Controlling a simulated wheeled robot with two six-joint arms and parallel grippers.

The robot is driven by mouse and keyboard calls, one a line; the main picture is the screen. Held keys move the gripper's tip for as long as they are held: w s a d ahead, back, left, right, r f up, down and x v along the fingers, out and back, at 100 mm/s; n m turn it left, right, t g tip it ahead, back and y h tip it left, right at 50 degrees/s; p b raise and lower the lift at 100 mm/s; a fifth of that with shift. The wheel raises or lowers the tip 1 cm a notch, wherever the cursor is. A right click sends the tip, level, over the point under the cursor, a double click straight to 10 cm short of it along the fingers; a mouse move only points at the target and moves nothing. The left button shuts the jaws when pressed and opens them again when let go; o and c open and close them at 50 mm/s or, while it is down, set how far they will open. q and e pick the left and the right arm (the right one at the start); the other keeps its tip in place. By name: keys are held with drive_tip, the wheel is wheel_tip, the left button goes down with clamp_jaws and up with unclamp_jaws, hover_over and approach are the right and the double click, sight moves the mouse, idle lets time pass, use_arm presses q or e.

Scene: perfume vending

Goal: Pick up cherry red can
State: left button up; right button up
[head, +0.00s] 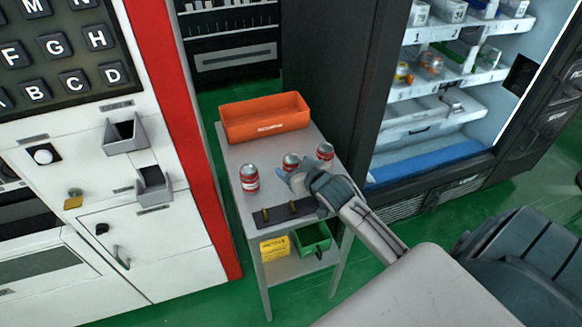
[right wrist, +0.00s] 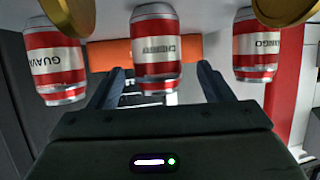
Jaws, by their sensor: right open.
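The cherry can (right wrist: 156,48), red with a silver band, appears upside down in the right wrist view, in the middle of three cans. It is also the middle can in the head view (head: 291,161), standing on the grey table (head: 232,152) and partly covered by my gripper. My right gripper (head: 286,178) is open and empty. Its two fingers (right wrist: 160,76) flank the cherry can in the wrist view, with no visible contact. How far they reach around it is hard to tell. My left gripper is not in view.
The guava can (right wrist: 54,62) and the mango can (right wrist: 257,45) stand on either side, close to the fingers. An orange bin (head: 265,122) is behind the cans. A dark plate with brass knobs (head: 266,215) is at the table's front. A lit vending cabinet (head: 430,125) stands right.

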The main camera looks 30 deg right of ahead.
drive_tip(key=x, duration=0.2)
drive_tip(key=p+x, duration=0.1)
drive_tip(key=shift+w+d+r, duration=0.1)
drive_tip(key=shift+w+r, duration=0.1)
drive_tip(key=shift+w, duration=0.1)
drive_tip(key=shift+w+f, duration=0.35)
drive_tip(key=shift+w, duration=0.15)
drive_tip(key=shift+r, duration=0.1)
drive_tip(key=c, duration=1.1)
drive_tip(key=shift+c, duration=0.2)
